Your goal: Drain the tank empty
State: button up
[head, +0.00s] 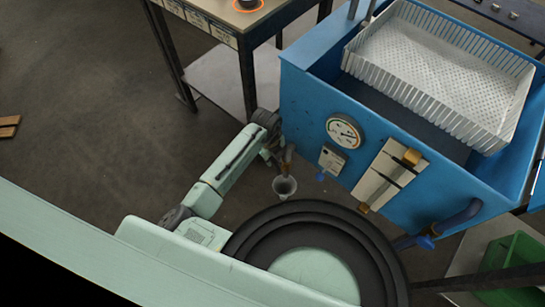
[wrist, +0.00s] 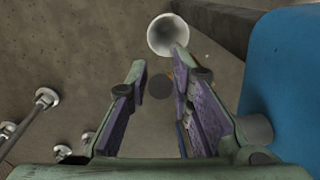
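The blue tank (head: 300,110) stands at the right of the head view, with a round dial gauge (head: 344,131) on its front. A pale funnel (head: 285,186) sits below a brownish spout (head: 289,152) at the tank's left corner. A small blue handle (head: 320,175) shows under the front. My gripper (head: 272,150) is beside that left corner, partly hidden by my arm. In the wrist view my gripper (wrist: 158,62) is open, with a clear gap between its fingers. The funnel (wrist: 168,35) shows just beyond the fingertips; the tank (wrist: 285,75) is at right. Water level is not visible.
A white perforated basket (head: 440,65) sits in the tank's top. A sight-gauge panel (head: 390,174) and blue pipe (head: 460,215) are on the front. A table (head: 245,20) stands behind left; a green crate (head: 510,262) is at lower right.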

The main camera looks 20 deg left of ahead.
jog(key=shift+c, duration=0.3)
grip_shut()
dwell(0.4)
